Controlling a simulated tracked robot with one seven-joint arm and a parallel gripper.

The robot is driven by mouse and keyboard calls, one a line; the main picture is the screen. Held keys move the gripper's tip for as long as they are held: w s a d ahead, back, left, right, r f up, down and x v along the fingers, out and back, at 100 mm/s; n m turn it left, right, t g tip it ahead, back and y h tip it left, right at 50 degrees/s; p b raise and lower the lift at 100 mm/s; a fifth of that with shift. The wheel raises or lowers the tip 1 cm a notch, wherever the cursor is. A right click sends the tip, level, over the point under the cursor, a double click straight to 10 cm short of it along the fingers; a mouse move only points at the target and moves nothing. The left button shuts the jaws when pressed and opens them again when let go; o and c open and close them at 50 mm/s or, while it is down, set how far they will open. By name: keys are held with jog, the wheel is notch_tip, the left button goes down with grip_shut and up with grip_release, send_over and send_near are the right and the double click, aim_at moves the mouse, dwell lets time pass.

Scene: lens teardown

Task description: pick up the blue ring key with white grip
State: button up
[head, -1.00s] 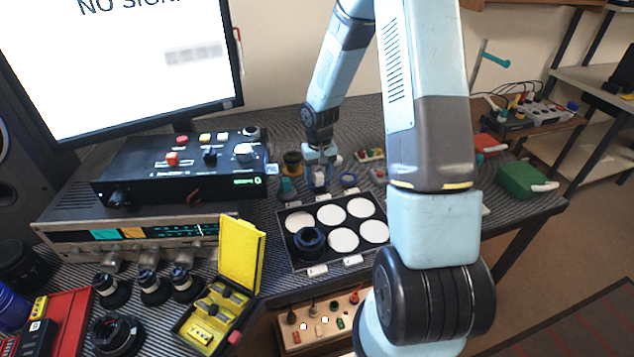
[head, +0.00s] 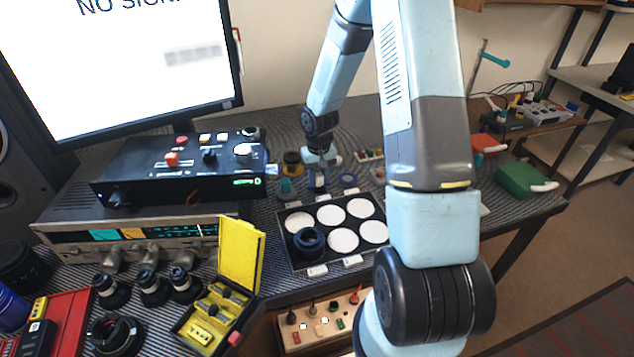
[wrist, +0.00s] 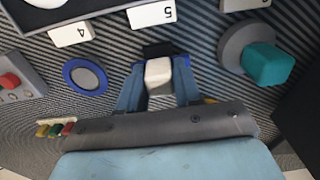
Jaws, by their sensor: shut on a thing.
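The blue ring key with white grip (wrist: 158,76) stands between the fingers of my gripper (wrist: 158,88) in the wrist view. Its white grip faces the camera, and parts of its blue ring show beside the fingers. My gripper is shut on the white grip. In the head view my gripper (head: 318,182) is low over the striped bench, just behind the black tray; the key is small there and mostly hidden by the fingers. I cannot tell whether the key touches the bench.
A flat blue-rimmed disc (wrist: 85,77) and a teal-grip part (wrist: 266,63) lie on either side of the key. The black tray (head: 286,232) with white round pads and a dark lens ring is in front. A black control box (head: 130,165) stands to the left.

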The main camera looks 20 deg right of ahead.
jog(key=shift+r, duration=0.6)
jog(key=s+r, duration=0.8)
jog(key=s, duration=0.1)
jog(key=s+r, duration=0.4)
jog(key=s, duration=0.1)
jog(key=shift+a, duration=0.1)
jog(key=o, duration=0.5)
grip_shut()
jog(key=shift+f, duration=0.1)
